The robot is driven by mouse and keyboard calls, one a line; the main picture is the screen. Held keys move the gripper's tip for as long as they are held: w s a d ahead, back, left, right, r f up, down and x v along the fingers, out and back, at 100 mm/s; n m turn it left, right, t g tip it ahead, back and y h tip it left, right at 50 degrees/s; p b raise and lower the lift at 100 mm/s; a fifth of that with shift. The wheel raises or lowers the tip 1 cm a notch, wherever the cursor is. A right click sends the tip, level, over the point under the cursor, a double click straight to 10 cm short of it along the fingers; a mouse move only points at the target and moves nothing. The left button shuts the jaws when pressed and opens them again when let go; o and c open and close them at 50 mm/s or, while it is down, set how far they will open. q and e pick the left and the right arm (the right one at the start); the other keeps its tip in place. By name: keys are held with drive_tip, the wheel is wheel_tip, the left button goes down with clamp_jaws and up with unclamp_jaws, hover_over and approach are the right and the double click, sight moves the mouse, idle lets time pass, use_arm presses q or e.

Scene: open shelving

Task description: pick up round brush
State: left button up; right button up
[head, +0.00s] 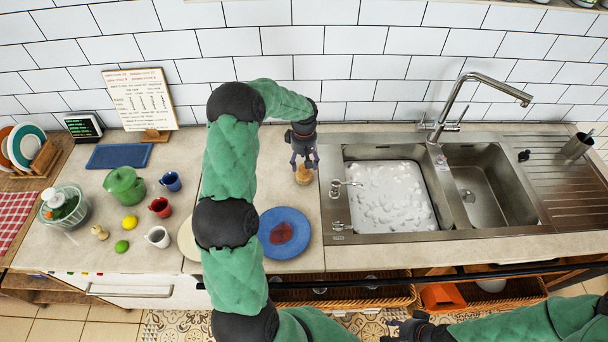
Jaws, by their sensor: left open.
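The round brush (303,175) is a small tan-brown piece that stands on the counter just left of the sink. My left gripper (304,160) points down right above it, with its dark fingers open at the brush's top. Whether the fingers touch the brush is too small to tell. My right gripper (392,332) is low at the bottom edge, in front of the counter and far from the brush. It is partly cut off by the frame, and its fingers are unclear.
A blue plate (285,245) with a red patch lies in front of the brush. The sink (358,153), filled with foam, and its soap dispenser (337,188) are close on the right. Cups, a green pot (125,187) and fruit stand left of my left arm.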

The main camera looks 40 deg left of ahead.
use_arm(q)
wheel_tip(320, 180, down, 4)
drive_tip(key=shift+r, duration=0.2)
drive_tip(key=c, duration=1.3)
drive_tip(key=shift+r, duration=0.15)
drive_tip(key=shift+r, duration=0.2)
wheel_tip(320, 180, up, 3)
drive_tip(key=shift+s, duration=0.15)
drive_tip(key=shift+s+d+r, duration=0.55)
drive_tip(key=shift+s+r, duration=1)
drive_tip(key=shift+s, duration=0.7)
drive_tip(key=shift+s+d+r, duration=0.5)
drive_tip(key=shift+s+r, duration=1.1)
drive_tip(key=shift+s, duration=0.6)
drive_tip(key=shift+s+d+r, duration=0.55)
drive_tip(key=shift+s+r, duration=1)
drive_tip(key=shift+s, duration=0.7)
